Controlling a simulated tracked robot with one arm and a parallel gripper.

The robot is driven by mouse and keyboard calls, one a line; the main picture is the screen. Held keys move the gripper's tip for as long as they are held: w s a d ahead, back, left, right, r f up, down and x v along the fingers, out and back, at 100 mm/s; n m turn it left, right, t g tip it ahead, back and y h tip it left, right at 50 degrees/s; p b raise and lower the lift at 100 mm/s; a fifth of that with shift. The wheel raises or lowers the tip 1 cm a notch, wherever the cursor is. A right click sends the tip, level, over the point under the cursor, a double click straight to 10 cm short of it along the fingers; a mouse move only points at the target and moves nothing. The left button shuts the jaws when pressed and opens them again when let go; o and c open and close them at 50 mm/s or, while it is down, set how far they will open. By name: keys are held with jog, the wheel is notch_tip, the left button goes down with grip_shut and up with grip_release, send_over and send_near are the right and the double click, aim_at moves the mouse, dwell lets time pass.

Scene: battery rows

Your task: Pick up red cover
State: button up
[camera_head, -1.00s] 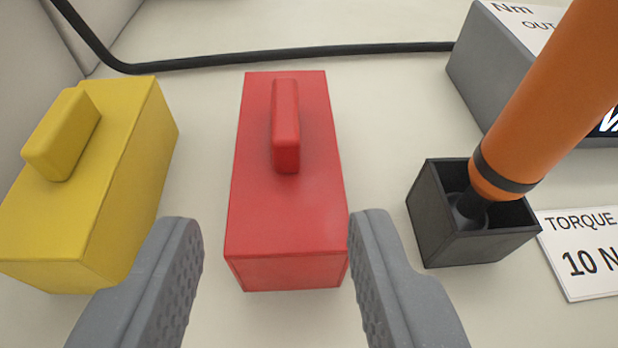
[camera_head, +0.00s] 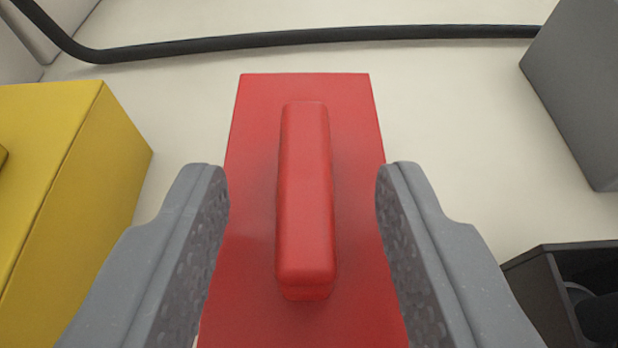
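The red cover (camera_head: 255,200) is a box shape in the middle of the view, with a raised red handle (camera_head: 305,190) running lengthwise along its top. My gripper (camera_head: 303,170) is open. Its two grey fingers are on the left and right of the handle, with a clear gap on each side, and they overlap the side edges of the cover in the picture. Nothing is between the fingers except the handle, and I cannot tell whether the fingertips are level with it. The near end of the cover is cut off by the bottom edge.
A yellow cover (camera_head: 75,190) stands close on the left. A grey box (camera_head: 580,90) is at the upper right and a black open holder (camera_head: 540,290) at the lower right. A black cable (camera_head: 300,38) crosses the back. Pale surface (camera_head: 450,130) is bare between them.

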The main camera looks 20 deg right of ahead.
jog(key=shift+b+x, duration=0.3)
jog(key=shift+x, duration=1.1)
grip_shut()
jog(key=shift+r, duration=0.15)
